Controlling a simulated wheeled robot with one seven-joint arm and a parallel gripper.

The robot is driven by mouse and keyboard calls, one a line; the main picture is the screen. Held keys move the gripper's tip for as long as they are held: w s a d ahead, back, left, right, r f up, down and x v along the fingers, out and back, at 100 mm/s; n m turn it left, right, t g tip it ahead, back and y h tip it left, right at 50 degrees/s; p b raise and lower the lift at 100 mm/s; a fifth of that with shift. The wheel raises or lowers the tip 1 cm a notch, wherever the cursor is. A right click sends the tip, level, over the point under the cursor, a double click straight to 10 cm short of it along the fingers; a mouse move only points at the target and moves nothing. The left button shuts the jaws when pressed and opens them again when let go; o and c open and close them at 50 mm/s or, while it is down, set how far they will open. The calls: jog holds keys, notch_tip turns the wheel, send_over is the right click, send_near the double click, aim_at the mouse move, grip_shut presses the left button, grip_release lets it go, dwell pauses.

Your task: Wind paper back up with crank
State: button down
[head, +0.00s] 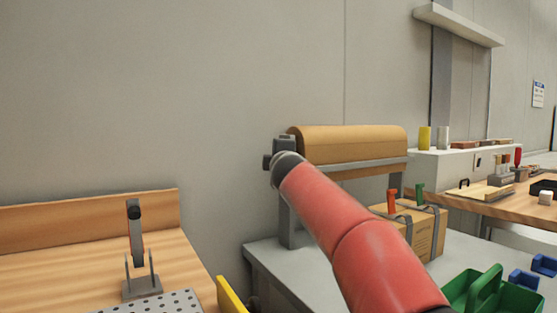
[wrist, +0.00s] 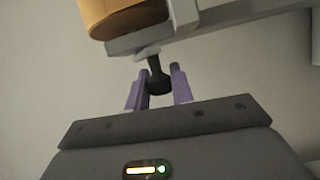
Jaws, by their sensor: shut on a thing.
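The paper roll (head: 355,143) is a brown cylinder lying level on a grey stand (head: 287,215) at the wall in the head view. Its end also shows at the top of the wrist view (wrist: 118,14). My gripper (wrist: 158,80) has purple fingers and is shut on the black crank handle (wrist: 156,70), just below the roll's end. In the head view my red arm reaches to the stand's left end. It hides most of the crank and part of the stand there.
A grey table (head: 265,262) carries the stand, a cardboard box (head: 425,232) and a green tote (head: 490,292). A wooden bench (head: 80,245) with a grey upright lever (head: 136,235) is at the left. A white cabinet (head: 440,172) stands behind at the right.

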jog(key=c, duration=2.2)
grip_release()
jog(key=shift+s+d+r+n+g+h, duration=0.15)
jog(key=shift+r+n+g+h, duration=0.35)
jog(key=shift+r+g, duration=0.75)
jog(key=c, duration=2.2)
grip_release()
jog(key=shift+f+g, duration=0.2)
jog(key=shift+g, duration=0.15)
jog(key=shift+s+f+n+g, duration=0.1)
jog(key=shift+f+n+g, duration=0.05)
jog(key=shift+n+g, duration=0.15)
jog(key=c, duration=1.2)
grip_release()
jog(key=shift+c, duration=0.2)
jog(key=shift+s, duration=0.15)
jog(key=b+v, duration=0.2)
jog(key=v, duration=0.5)
jog(key=shift+s, duration=0.3)
jog(key=shift+d, duration=0.15)
